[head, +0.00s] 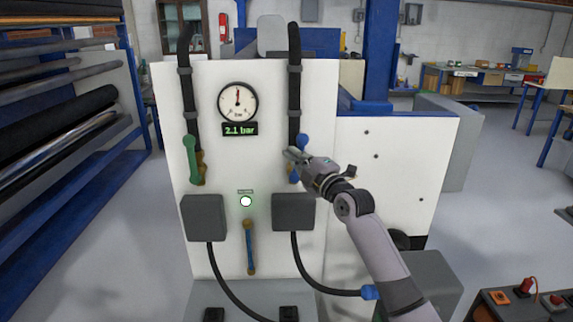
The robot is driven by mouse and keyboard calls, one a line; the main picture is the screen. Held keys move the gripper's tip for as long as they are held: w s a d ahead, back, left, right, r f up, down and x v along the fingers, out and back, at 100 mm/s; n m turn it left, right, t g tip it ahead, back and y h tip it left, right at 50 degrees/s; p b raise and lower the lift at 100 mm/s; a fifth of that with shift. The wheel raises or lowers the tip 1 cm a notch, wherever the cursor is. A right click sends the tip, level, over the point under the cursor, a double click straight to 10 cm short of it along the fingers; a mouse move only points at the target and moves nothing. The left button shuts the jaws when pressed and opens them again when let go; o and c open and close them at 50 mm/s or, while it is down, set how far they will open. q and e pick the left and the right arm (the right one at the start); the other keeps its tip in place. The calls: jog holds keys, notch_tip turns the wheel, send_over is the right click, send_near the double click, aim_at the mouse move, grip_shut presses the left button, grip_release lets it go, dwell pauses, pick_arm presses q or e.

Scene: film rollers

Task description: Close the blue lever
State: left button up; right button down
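A blue lever (302,141) is on the black pipe at the right of the white panel; its upper end shows above my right gripper and a bit of blue shows below it. My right gripper (291,155) is in front of this lever and hides its middle. Whether its fingers touch or hold the lever cannot be made out. Another blue lever (250,243) with brass-coloured ends hangs upright low on the panel. A green lever (190,158) stands upright on the left pipe. My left gripper is not in view.
A gauge (238,101) sits above a display (240,129) reading 2.1 bar. A white lamp (246,201) is between two grey boxes (203,218) (293,212) with black hoses. A rack of rollers (60,115) stands at the left. Open floor lies between rack and panel.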

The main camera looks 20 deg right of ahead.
jog(key=s+d+f+m+t+h+b, duration=0.1)
jog(key=d+f+m+t+h+b, duration=0.1)
jog(key=m+h, duration=0.4)
jog(key=s+d+f+m+t+h+b, duration=0.1)
jog(key=d+f+m+h+b, duration=0.3)
jog(key=m, duration=1.2)
jog(key=shift+s+d+f+t+h+b, duration=0.2)
jog(key=shift+d+f+t+h+b, duration=0.25)
jog(key=shift+d+h, duration=0.55)
jog(key=shift+d, duration=0.1)
jog(key=shift+r, duration=0.2)
